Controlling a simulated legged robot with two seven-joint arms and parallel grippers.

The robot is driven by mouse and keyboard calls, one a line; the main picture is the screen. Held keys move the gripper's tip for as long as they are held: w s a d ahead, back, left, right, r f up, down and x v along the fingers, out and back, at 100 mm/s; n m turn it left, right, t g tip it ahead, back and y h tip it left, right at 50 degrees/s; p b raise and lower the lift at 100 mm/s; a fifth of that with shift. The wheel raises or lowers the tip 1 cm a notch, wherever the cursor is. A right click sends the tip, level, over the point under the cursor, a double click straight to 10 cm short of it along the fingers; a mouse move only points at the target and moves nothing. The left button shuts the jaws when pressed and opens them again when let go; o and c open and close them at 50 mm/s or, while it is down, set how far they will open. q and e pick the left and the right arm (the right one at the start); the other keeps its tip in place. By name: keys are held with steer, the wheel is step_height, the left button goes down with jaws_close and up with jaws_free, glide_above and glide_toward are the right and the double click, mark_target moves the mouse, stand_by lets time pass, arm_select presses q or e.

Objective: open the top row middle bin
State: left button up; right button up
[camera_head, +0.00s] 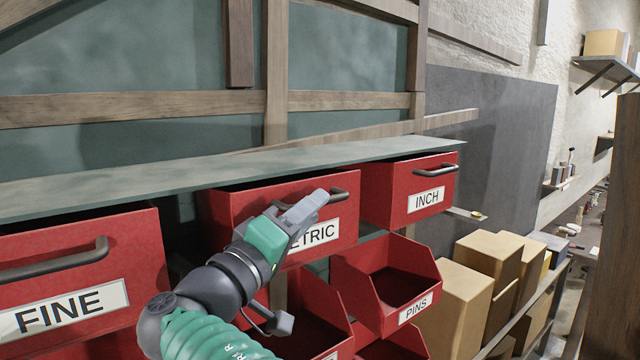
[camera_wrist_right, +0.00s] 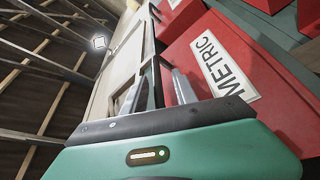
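The top row middle bin (camera_head: 340,222) is red, with a label partly hidden by my right gripper; the visible letters read "ETRIC". In the right wrist view its label reads "METRIC" and its red front (camera_wrist_right: 275,85) is close at the right. Its dark bar handle (camera_head: 342,192) shows just right of my right gripper (camera_head: 308,208). In the right wrist view the fingers of my right gripper (camera_wrist_right: 157,90) stand apart, with the dark handle (camera_wrist_right: 154,75) between them. Contact cannot be made out. My left gripper is not in view.
The FINE bin (camera_head: 140,255) is at left and the INCH bin (camera_head: 385,190) at right, under a grey-green ledge (camera_head: 230,170). The open PINS bin (camera_head: 418,290) sits below, with other red bins. Cardboard boxes (camera_head: 460,300) stand at lower right.

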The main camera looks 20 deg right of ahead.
steer(key=p+x, duration=0.1)
steer(key=x, duration=0.2)
steer(key=shift+w+d, duration=0.1)
steer(key=shift+w, duration=0.15)
steer(key=shift+d, duration=0.25)
steer(key=shift+s+r, duration=0.15)
steer(key=shift+s, duration=0.35)
steer(key=shift+w+a, duration=0.25)
steer(key=shift+a, duration=0.05)
jaws_close()
steer(key=shift+d, duration=0.1)
steer(key=shift+s+f, duration=0.1)
steer(key=shift+f, duration=0.15)
